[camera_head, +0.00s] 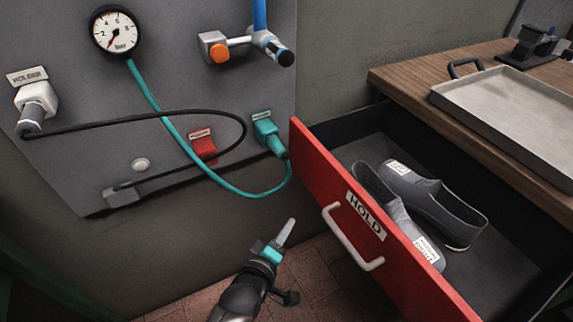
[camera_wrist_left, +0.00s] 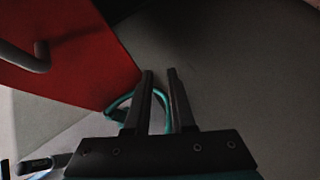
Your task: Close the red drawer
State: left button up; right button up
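The red drawer (camera_head: 318,172) is pulled out from under the wooden worktop on the right in the head view. Its front carries a HOLD label (camera_head: 366,215) and a pale bar handle (camera_head: 352,240). A pair of grey shoes (camera_head: 436,212) with white tags lies inside. My left gripper (camera_head: 287,230) is left of the drawer front and apart from the handle. In the left wrist view, its two dark fingers (camera_wrist_left: 160,72) are parallel with a gap and nothing between them. The red front and handle (camera_wrist_left: 28,58) show at upper left there. My right gripper is not in view.
A grey wall panel holds a gauge (camera_head: 116,32), a teal hose (camera_head: 172,128), a black cable (camera_head: 90,123) and fittings. A metal tray (camera_head: 505,115) lies on the wooden worktop (camera_head: 420,80). Open floor (camera_head: 315,270) shows below the panel.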

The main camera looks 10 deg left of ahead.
pick_arm(q)
jog(key=r+n+t, duration=0.1)
jog(key=r, duration=0.2)
jog(key=w+r+n+t, duration=0.1)
jog(key=r+n, duration=0.1)
jog(key=r, duration=0.1)
jog(key=w+a+r+n+t+y+p, duration=0.1)
jog(key=r+n+t, duration=0.1)
jog(key=r, duration=0.1)
jog(key=shift+a, duration=0.1)
grip_shut()
jog(key=b, duration=0.3)
send_near(299, 156)
jog(key=w, duration=0.3)
jog(key=shift+w+d+n, duration=0.15)
jog(key=shift+w, duration=0.5)
jog(key=shift+w+d+n, duration=0.15)
jog(key=shift+w, duration=0.5)
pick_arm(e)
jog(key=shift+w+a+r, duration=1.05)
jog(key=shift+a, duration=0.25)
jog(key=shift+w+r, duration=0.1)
